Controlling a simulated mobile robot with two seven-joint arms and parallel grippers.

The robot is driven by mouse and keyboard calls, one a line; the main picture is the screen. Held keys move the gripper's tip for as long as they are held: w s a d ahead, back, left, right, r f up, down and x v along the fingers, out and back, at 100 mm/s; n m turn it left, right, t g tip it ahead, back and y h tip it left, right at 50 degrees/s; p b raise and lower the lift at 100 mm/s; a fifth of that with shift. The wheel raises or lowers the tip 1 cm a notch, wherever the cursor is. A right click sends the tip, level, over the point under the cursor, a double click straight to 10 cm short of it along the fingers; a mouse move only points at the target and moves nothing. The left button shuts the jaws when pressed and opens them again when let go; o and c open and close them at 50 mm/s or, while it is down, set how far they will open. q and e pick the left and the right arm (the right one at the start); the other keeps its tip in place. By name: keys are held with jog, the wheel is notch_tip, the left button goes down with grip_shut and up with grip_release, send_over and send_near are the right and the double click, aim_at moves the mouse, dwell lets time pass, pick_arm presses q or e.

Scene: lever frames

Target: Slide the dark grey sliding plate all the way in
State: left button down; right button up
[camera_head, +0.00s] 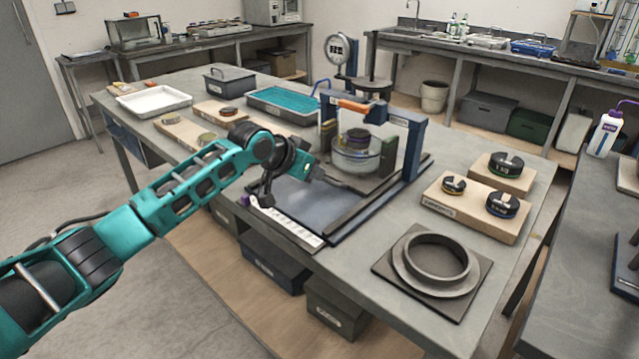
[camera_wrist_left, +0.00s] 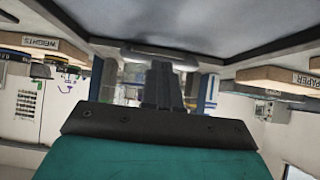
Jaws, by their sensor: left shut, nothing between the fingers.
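The dark grey sliding plate (camera_head: 377,186) lies low between two dark rails, under the blue arch of the press-like frame. A glass dish (camera_head: 357,160) with dark and yellowish discs stands on it. My left gripper (camera_head: 322,177) is shut and empty, just in front of the plate's near edge. In the left wrist view, which looks upside down, the shut fingers (camera_wrist_left: 161,82) point at a pale rounded bar (camera_wrist_left: 159,57). I cannot tell whether they touch it. My right gripper is in neither view.
The bare base (camera_head: 293,203) lies in front, with a white scale strip (camera_head: 288,225) along its near side. The blue arch (camera_head: 418,138) with an orange grip spans the dish. A wooden weights block (camera_head: 478,207) and a dark ring (camera_head: 437,262) stand to the right.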

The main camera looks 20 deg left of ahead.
pick_arm(q)
jog(key=shift+w+d+b, duration=0.15)
jog(key=shift+w+d, duration=0.2)
jog(key=shift+w, duration=0.5)
jog(key=shift+w+d+b, duration=0.15)
jog(key=shift+w+d, duration=0.15)
jog(key=shift+w, duration=0.5)
jog(key=shift+s+a+r+p, duration=0.15)
jog(key=shift+r+p, duration=0.1)
jog(key=shift+p, duration=0.2)
jog(key=p+v, duration=0.2)
jog(key=shift+s+f+p, duration=0.1)
jog(key=shift+s+p, duration=0.1)
jog(key=shift+p, duration=0.2)
jog(key=s+p, duration=0.1)
jog(key=s+a+r+p, duration=0.1)
jog(key=p, duration=0.1)
jog(key=s+p, duration=0.1)
jog(key=shift+s+a+r+p, duration=0.25)
jog(key=shift+p, duration=0.15)
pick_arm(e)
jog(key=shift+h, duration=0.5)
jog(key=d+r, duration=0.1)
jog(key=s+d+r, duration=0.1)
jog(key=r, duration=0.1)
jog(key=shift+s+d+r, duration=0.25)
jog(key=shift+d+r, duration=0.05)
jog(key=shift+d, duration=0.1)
pick_arm(q)
jog(key=shift+f, duration=0.1)
